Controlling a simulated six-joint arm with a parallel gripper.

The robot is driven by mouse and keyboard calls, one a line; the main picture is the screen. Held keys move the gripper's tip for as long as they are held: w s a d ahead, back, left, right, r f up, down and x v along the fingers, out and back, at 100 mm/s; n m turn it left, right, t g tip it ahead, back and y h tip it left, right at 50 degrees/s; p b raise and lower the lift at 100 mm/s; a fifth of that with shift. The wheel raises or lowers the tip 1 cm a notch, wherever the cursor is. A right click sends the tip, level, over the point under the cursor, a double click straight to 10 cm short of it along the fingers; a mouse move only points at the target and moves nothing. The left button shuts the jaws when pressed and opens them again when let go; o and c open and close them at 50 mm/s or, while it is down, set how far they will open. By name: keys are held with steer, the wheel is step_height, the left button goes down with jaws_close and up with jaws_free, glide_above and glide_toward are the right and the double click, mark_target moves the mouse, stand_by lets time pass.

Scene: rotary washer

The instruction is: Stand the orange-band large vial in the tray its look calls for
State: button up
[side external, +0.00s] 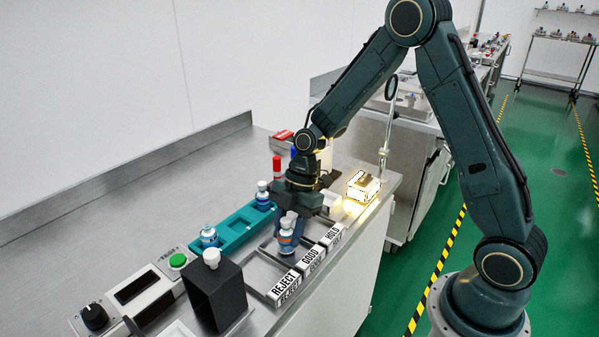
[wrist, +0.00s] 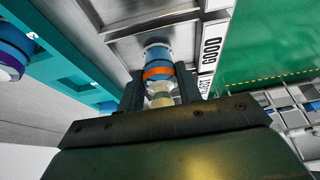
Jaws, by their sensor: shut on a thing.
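The orange-band large vial (wrist: 157,58) has a blue body, an orange band and a pale cap. My gripper (wrist: 160,88) is shut on it near the cap end. In the side view the vial (side external: 286,240) hangs upright below my gripper (side external: 288,218), at the middle compartment of the sorting tray. The labels read REJECT (side external: 284,288), GOOD (side external: 310,262) and HOLD (side external: 333,236). In the wrist view the vial lines up with the GOOD label (wrist: 211,50). I cannot tell whether its base touches the tray floor.
A teal rack (side external: 236,228) left of the tray holds blue vials (side external: 208,237). A black box with a white-capped item (side external: 212,258) stands in front, near a green button (side external: 178,261). A lit box (side external: 362,186) is behind the tray, near a metal stand (side external: 386,130).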

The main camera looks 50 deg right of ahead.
steer(key=o, duration=1.1)
steer(key=shift+f, duration=0.1)
steer(key=shift+c, duration=0.2)
steer(key=v, duration=1.2)
steer(key=shift+s+r, duration=0.1)
steer(key=shift+r, duration=0.15)
